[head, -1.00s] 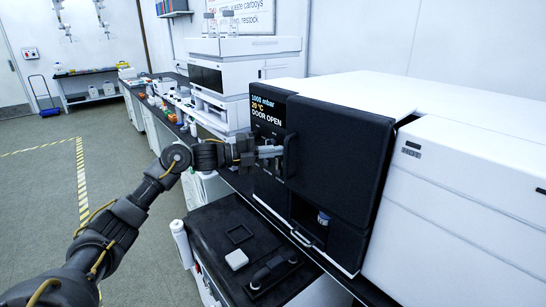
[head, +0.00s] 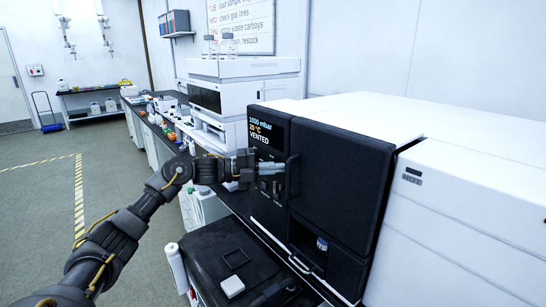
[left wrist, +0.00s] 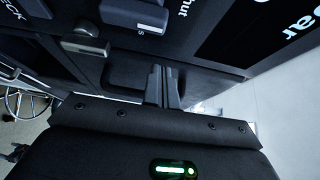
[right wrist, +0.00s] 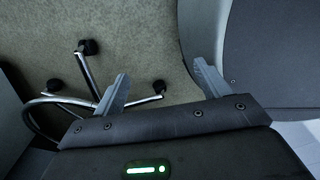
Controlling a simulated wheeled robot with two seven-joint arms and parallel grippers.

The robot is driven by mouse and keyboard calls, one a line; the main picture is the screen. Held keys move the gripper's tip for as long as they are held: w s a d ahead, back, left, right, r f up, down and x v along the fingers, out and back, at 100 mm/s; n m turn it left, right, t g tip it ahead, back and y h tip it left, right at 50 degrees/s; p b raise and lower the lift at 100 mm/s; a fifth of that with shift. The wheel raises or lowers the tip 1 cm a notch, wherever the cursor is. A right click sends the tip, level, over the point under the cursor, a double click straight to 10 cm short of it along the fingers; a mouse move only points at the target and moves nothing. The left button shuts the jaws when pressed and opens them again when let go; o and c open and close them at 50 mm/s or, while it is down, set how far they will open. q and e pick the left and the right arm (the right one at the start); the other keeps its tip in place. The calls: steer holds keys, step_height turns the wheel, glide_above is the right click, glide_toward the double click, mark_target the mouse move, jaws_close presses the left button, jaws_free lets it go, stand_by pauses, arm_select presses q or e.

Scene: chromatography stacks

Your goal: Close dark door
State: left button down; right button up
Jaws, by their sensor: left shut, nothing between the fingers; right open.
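In the left wrist view the shut fingers (left wrist: 163,88) point at the dark front panel. My right gripper (right wrist: 160,88) is open and empty above the floor, out of the head view.
Below the door is an open recess with a small blue-capped vial (head: 321,244). A stacked white instrument (head: 240,75) stands behind. A wheeled chair base (right wrist: 110,90) is near my right gripper.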

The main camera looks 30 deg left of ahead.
arm_select(q)
steer(key=s+d+r+p, duration=0.5)
steer(key=s+d+r, duration=0.1)
steer(key=s+r, duration=0.5)
steer(key=shift+s+r, duration=0.4)
steer(key=shift+s, duration=0.45)
arm_select(e)
step_height(320, 180, up, 6)
steer(key=a, duration=0.2)
steer(key=shift+s, duration=0.35)
steer(key=shift+a, duration=0.1)
